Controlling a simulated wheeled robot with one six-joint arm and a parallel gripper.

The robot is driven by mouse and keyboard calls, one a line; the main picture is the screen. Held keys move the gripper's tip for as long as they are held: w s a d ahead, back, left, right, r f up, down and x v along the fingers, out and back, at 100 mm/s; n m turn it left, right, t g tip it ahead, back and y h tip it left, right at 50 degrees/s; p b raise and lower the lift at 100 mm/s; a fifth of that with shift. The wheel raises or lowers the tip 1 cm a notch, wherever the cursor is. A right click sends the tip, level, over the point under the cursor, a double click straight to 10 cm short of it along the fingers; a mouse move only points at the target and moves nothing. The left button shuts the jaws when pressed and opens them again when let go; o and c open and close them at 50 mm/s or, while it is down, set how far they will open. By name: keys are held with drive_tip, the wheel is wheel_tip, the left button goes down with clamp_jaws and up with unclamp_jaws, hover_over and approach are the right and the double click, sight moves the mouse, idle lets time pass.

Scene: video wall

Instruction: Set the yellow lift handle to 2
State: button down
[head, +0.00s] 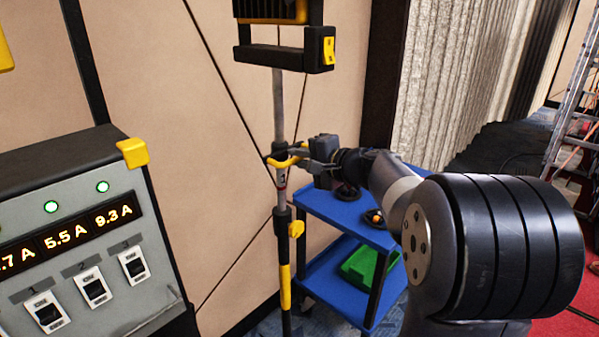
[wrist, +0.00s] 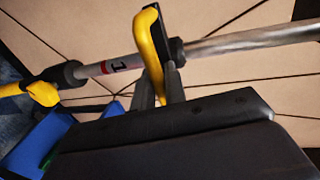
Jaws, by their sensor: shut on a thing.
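The yellow lift handle (head: 284,162) sits on the grey pole (head: 280,104) of a work light stand in the head view. It also shows large in the wrist view (wrist: 149,40), curving down between my fingers. My gripper (head: 300,160) comes from the right and is shut on the handle; its dark fingers show in the wrist view (wrist: 160,88). A pole mark reading 1 (wrist: 119,65) with a red band shows just left of the handle in the wrist view. No 2 is readable. The gripper body hides the handle's lower end there.
A lamp head (head: 285,45) tops the pole. A yellow knob (head: 296,229) sits lower on it. A blue cart (head: 345,207) stands close behind and right. A power panel (head: 80,250) stands at the left, and a ladder (head: 575,110) at the far right.

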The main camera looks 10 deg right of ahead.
wheel_tip(320, 180, up, 9)
drive_tip(key=p, duration=0.2)
drive_tip(key=shift+f+p, duration=0.2)
drive_tip(key=shift+p, duration=0.15)
drive_tip(key=c, duration=1.5)
unclamp_jaws()
drive_tip(key=b+v, duration=0.2)
drive_tip(key=v, duration=0.8)
drive_tip(key=shift+s+d+b, duration=0.2)
drive_tip(key=shift+s+b, duration=0.1)
drive_tip(key=shift+s, duration=0.05)
drive_tip(key=p, duration=0.3)
approach(283, 122)
drive_tip(key=x, duration=0.5)
drive_tip(key=shift+w, duration=0.1)
drive_tip(key=shift+d+f+b, duration=0.1)
drive_tip(key=shift+f+b, duration=0.35)
drive_tip(key=shift+f, duration=0.05)
